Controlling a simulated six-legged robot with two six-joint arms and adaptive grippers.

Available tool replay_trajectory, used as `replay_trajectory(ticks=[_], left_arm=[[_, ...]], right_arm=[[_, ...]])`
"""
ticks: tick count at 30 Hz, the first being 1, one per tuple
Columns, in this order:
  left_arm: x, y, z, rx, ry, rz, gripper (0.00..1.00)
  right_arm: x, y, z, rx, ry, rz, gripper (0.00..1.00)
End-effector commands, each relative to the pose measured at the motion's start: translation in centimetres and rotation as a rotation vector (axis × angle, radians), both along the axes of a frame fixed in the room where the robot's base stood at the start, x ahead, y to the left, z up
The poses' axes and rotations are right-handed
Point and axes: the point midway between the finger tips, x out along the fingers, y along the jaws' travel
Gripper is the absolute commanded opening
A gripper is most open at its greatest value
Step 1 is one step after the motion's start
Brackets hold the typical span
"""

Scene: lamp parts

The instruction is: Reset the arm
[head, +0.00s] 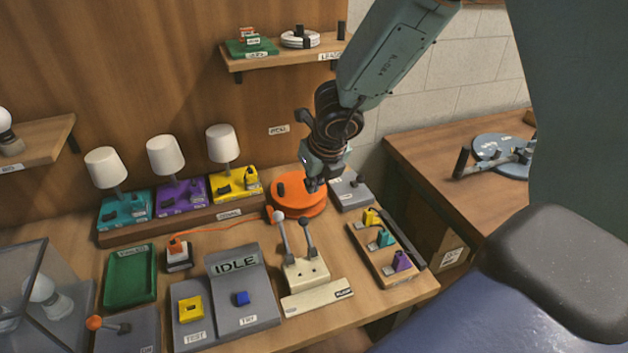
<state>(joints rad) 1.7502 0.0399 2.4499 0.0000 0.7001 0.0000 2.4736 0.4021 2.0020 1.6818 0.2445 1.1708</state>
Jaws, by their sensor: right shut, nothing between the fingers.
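My right arm (385,55) comes in from the upper right and reaches down over the back right of the table. My right gripper (318,186) is shut and empty. It shows in front of or just above an orange round base (300,205); I cannot tell whether it touches it. A small two-lever unit (305,270) stands in front of the orange base, its two levers upright. My left gripper does not show.
Lamps on teal, purple and yellow bases (234,184) stand at the back left. A green tray (130,290), a grey "IDLE" console (262,312) and a rack with coloured pieces (392,270) crowd the table. A shelf (285,58) hangs above. Another table (425,150) stands right.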

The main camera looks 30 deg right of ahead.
Motion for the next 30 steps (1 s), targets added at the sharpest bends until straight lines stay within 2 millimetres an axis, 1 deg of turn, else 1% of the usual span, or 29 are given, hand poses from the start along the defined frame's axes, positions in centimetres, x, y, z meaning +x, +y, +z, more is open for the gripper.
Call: replay_trajectory(ticks=[4, 21, 23, 26, 29, 30], left_arm=[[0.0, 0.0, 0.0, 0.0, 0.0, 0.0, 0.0], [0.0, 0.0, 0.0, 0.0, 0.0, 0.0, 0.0], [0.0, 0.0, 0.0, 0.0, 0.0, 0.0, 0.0], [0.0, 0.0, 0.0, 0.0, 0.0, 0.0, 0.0], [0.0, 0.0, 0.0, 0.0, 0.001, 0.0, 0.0], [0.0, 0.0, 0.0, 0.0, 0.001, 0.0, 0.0]], right_arm=[[-0.2, 0.0, 0.5, 0.0, 0.0, 0.001, 0.0], [-0.4, 0.0, 0.3, -0.008, 0.006, 0.012, 0.0], [-1.0, 0.0, -0.4, -0.035, 0.026, 0.053, 0.0], [-3.1, 0.0, -2.8, -0.135, 0.099, 0.222, 0.0], [-6.1, -0.2, -5.9, -0.275, 0.205, 0.499, 0.0], [-7.4, -0.2, -7.1, -0.328, 0.246, 0.621, 0.0]])
